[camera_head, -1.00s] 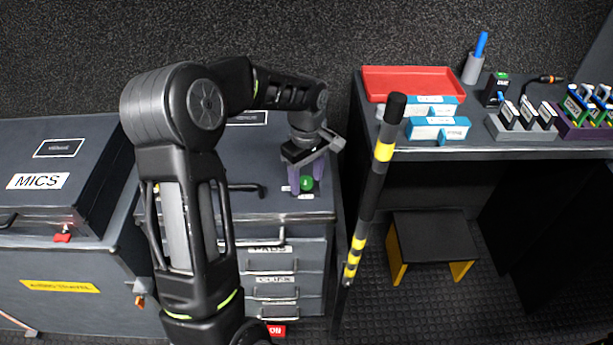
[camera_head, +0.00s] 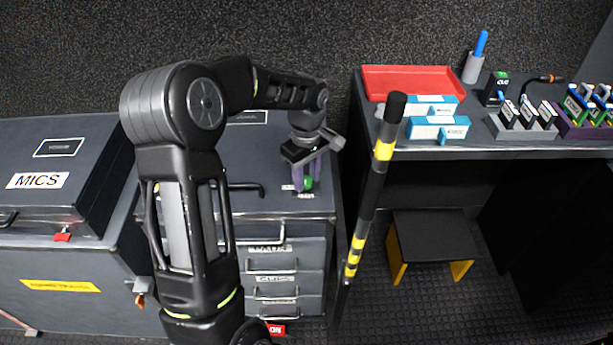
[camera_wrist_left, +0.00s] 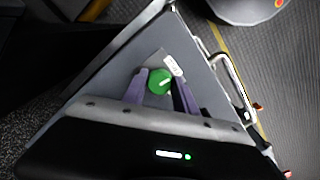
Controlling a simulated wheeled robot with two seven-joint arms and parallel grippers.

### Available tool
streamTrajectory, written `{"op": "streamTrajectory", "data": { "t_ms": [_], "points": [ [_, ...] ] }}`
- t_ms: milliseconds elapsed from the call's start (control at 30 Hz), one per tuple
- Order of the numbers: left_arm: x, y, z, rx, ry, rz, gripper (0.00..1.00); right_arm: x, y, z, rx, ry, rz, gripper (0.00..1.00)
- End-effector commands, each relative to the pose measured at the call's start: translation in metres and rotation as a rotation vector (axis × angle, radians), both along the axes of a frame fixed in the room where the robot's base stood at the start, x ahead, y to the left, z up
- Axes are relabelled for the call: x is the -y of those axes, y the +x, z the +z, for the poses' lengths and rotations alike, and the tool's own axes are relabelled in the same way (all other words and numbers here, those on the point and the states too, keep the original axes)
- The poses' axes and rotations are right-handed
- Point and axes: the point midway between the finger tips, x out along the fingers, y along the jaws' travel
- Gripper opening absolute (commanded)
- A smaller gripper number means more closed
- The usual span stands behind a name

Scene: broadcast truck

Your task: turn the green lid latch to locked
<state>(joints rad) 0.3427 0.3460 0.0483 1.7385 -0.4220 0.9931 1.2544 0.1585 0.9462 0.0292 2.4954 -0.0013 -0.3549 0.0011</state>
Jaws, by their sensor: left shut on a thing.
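The green lid latch (camera_head: 309,183) is a small round knob with a white mark, on the dark lid of the drawer case (camera_head: 300,207). My left gripper (camera_head: 303,182) reaches down to it from above and is shut on it. In the left wrist view, the green latch (camera_wrist_left: 159,81) sits between the two purple fingers (camera_wrist_left: 160,90). A small white label lies beside it on the lid. In the head view, a finger partly hides the latch. My right gripper is not in view.
A black pole with yellow bands (camera_head: 368,185) rises just right of the case. Left is a dark case labelled MICS (camera_head: 90,150). At right, a desk holds a red tray (camera_head: 412,82), blue-and-white boxes and racks. A stool (camera_head: 435,235) stands below.

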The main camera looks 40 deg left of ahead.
Motion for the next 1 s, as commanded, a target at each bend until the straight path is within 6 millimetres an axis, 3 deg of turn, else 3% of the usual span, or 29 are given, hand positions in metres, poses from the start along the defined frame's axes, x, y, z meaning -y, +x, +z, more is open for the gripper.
{"op": "streamTrajectory", "data": {
  "t_ms": [467, 1000],
  "points": [
    [-0.0001, 0.0001, 0.0002, 0.001, 0.001, -0.102, 0.00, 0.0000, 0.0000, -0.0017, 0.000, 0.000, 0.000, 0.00],
    [-0.0009, -0.0006, 0.0006, 0.003, 0.001, -0.544, 0.00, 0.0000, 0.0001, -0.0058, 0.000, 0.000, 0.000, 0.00]
  ]
}}
